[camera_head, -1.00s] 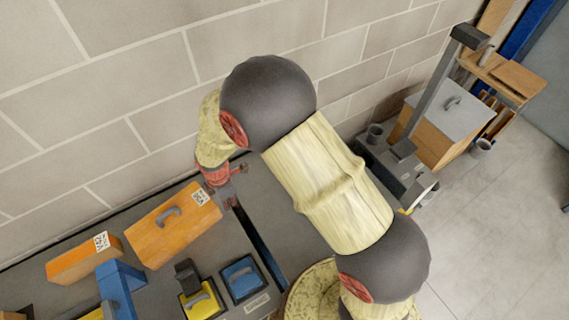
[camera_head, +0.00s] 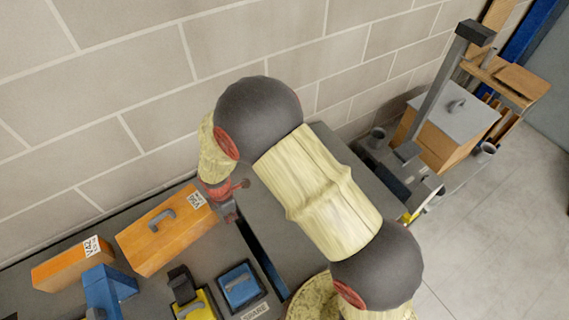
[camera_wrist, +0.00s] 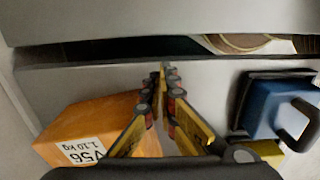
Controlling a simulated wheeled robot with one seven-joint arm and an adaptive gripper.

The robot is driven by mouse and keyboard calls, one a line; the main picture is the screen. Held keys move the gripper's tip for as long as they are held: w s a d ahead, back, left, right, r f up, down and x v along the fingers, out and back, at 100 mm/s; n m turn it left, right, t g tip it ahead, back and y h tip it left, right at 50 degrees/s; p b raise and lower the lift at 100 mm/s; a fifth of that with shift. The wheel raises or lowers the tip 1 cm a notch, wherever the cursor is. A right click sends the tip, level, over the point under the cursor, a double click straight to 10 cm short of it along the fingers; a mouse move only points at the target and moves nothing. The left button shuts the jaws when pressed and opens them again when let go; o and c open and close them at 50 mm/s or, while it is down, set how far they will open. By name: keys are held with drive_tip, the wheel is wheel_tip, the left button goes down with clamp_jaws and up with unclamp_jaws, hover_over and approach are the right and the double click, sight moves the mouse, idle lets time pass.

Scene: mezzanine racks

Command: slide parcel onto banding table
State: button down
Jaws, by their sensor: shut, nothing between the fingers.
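A larger orange parcel (camera_head: 148,245) with a grey handle and a white label lies on the grey table (camera_head: 207,262) in the head view. It also shows at the lower left of the wrist view (camera_wrist: 90,120), its label reading V56. My gripper (camera_head: 233,217) is just off the parcel's right end, near the dark gap. In the wrist view my gripper (camera_wrist: 163,72) has its fingertips together with nothing between them, pointing at the gap. Another grey surface (camera_head: 372,178) lies across the gap, partly hidden by my arm; I cannot tell for certain which surface is the banding table.
A smaller orange box (camera_head: 65,268) lies left of the parcel. A blue block (camera_head: 240,285), a yellow block (camera_head: 198,303) and a blue stand (camera_head: 105,290) are in front. A grey-topped box (camera_head: 457,112) stands by a post at the right. A block wall (camera_head: 130,90) runs behind.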

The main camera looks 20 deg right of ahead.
drive_tip(key=shift+s+a+b, duration=0.1)
drive_tip(key=shift+s+a, duration=0.4)
drive_tip(key=shift+a, duration=1.45)
drive_tip(key=shift+s+a+b, duration=0.1)
drive_tip(key=shift+s+a, duration=0.4)
drive_tip(key=shift+a, duration=1.45)
drive_tip(key=shift+s+a+b, duration=0.1)
drive_tip(key=shift+s+a, duration=0.4)
drive_tip(key=shift+a, duration=1.45)
idle(1.3)
drive_tip(key=shift+d, duration=0.15)
drive_tip(key=shift+w+d, duration=0.2)
drive_tip(key=shift+d, duration=0.5)
drive_tip(key=shift+w+d, duration=0.2)
drive_tip(key=shift+d, duration=0.45)
drive_tip(key=shift+r, duration=0.15)
